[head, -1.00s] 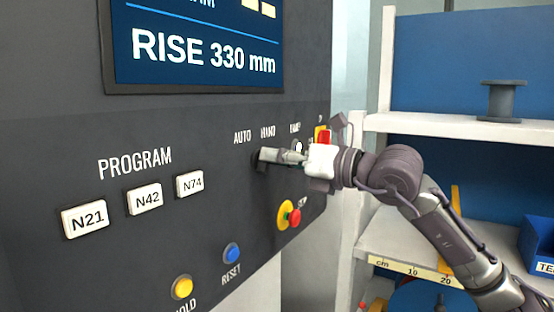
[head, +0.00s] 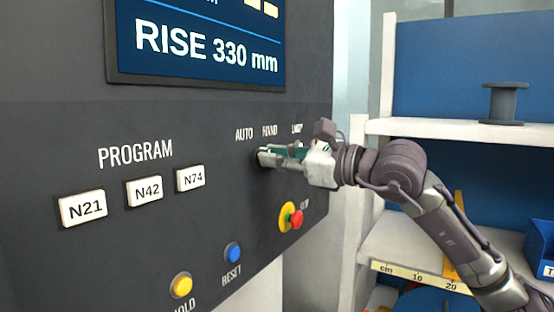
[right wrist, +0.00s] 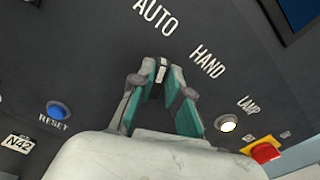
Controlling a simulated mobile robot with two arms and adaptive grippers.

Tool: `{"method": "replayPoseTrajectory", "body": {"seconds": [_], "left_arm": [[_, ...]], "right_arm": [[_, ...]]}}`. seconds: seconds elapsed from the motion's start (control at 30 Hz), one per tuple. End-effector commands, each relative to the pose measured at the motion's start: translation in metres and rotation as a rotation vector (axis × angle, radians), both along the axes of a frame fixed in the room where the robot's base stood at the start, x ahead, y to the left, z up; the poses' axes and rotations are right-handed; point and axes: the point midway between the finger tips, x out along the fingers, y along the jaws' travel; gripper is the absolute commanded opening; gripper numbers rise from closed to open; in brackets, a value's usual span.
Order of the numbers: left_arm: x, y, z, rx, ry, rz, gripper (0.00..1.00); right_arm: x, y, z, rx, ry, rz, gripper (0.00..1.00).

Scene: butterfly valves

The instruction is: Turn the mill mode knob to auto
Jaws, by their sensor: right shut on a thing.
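The mode knob (head: 262,158) is a dark knob on the grey panel (head: 60,130), below the AUTO (head: 244,135) and HAND (head: 270,131) labels. My right gripper (head: 267,156) reaches it from the right and is shut on it. In the right wrist view the teal-lined fingers (right wrist: 161,78) close on both sides of the knob (right wrist: 161,70). A white mark on it slants up, roughly toward AUTO (right wrist: 157,14) rather than HAND (right wrist: 207,62). The fingers hide most of the knob. My left gripper is not in view.
A lit lamp (right wrist: 228,123) and a red and yellow switch (right wrist: 265,151) sit right of the knob. Below are a red button on a yellow ring (head: 291,217) and the blue RESET button (head: 232,252). Shelves (head: 450,129) stand at the right.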

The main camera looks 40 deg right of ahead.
Motion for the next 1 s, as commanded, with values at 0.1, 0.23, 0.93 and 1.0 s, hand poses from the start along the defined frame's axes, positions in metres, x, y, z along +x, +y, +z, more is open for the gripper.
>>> {"method": "replayPoseTrajectory", "body": {"seconds": [0.1, 0.23, 0.93, 1.0], "left_arm": [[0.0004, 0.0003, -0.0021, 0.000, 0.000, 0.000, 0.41], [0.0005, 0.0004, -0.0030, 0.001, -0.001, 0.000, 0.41], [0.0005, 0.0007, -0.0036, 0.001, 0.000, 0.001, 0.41], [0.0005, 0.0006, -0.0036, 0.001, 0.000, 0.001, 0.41]], "right_arm": [[-0.0003, 0.0004, -0.0004, -0.054, -0.023, 0.000, 0.00], [-0.0004, 0.0007, -0.0006, -0.099, -0.041, 0.000, 0.00], [-0.0006, 0.0011, -0.0006, -0.141, -0.059, -0.001, 0.27], [-0.0005, 0.0012, -0.0006, -0.140, -0.058, 0.000, 0.39]]}}
